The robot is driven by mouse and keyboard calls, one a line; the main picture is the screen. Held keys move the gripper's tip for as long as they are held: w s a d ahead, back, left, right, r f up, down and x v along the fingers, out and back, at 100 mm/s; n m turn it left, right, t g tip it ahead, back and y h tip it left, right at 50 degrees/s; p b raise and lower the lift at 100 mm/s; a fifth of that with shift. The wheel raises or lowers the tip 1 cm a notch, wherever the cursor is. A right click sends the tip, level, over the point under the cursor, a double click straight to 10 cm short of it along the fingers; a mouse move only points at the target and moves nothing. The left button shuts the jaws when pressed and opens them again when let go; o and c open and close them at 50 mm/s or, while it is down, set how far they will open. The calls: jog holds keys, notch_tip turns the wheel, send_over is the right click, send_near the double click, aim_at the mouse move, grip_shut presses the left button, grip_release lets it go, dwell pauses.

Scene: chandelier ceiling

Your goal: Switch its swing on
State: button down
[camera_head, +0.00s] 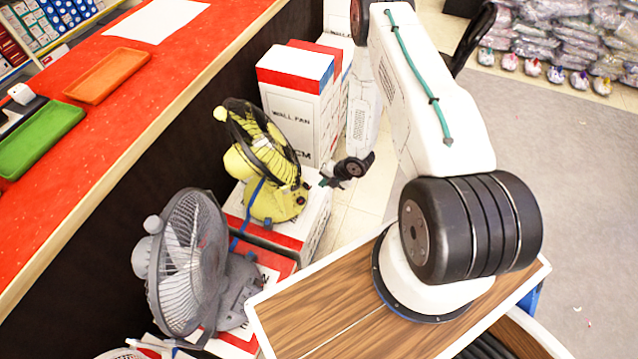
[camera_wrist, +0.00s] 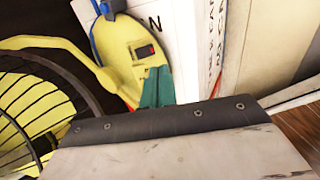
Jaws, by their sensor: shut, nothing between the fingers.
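A yellow fan (camera_head: 272,204) with a dark grille stands on a box in the head view, its grille tilted. A small round yellow knob (camera_head: 220,114) sticks out at the upper left of its head. My gripper (camera_head: 326,181) is just right of the base in the head view. Its teal fingers (camera_wrist: 156,86) are shut and empty, with their tips just below the switch in the wrist view. I cannot tell whether they touch the base.
A grey fan (camera_head: 190,265) stands on a box nearer the front left. White and red wall fan boxes (camera_head: 295,105) stand behind the yellow fan. A red counter (camera_head: 130,100) runs along the left. Open grey floor (camera_head: 560,190) lies to the right.

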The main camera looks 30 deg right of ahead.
jog(key=s+d+r, duration=0.4)
jog(key=s, duration=0.1)
jog(key=shift+d+r, duration=0.25)
jog(key=shift+r, duration=0.05)
dwell(0.4)
